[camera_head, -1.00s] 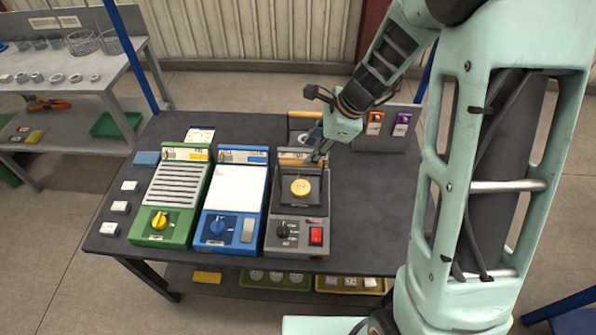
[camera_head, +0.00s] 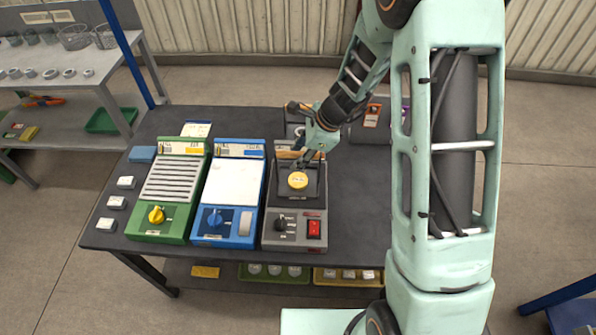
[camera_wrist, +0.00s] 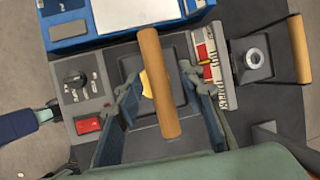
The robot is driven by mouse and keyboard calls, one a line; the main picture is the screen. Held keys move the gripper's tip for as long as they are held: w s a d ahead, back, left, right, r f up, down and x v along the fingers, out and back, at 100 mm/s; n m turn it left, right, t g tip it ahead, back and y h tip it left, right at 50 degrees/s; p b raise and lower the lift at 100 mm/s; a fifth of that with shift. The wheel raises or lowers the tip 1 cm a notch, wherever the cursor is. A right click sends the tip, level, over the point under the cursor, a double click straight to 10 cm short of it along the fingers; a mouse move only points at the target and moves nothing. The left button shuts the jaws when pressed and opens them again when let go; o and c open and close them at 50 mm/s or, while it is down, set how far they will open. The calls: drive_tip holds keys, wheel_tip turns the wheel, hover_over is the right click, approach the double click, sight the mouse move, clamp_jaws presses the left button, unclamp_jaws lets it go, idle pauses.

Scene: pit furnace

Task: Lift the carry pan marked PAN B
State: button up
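A dark square pan with a round yellow piece (camera_head: 298,180) sits on the grey station (camera_head: 293,232). Its thick wooden handle (camera_wrist: 160,85) crosses above it in the wrist view, and the yellow piece (camera_wrist: 146,84) shows partly behind it. My gripper (camera_wrist: 160,83) is open, one finger on each side of this handle, with gaps showing. In the head view my gripper (camera_head: 302,158) is over the back of the station. A second wooden-handled pan (camera_wrist: 250,58) with a metal ring stands behind it. I cannot read PAN B on either pan.
A blue unit (camera_head: 228,195) and a green ribbed unit (camera_head: 169,190) stand left of the grey station. Small white blocks (camera_head: 116,202) line the table's left edge. Upright tags (camera_head: 372,115) stand at the back right. The table's right part is partly hidden by my arm.

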drive_tip(key=shift+f, duration=0.25)
idle(0.3)
clamp_jaws()
idle(0.4)
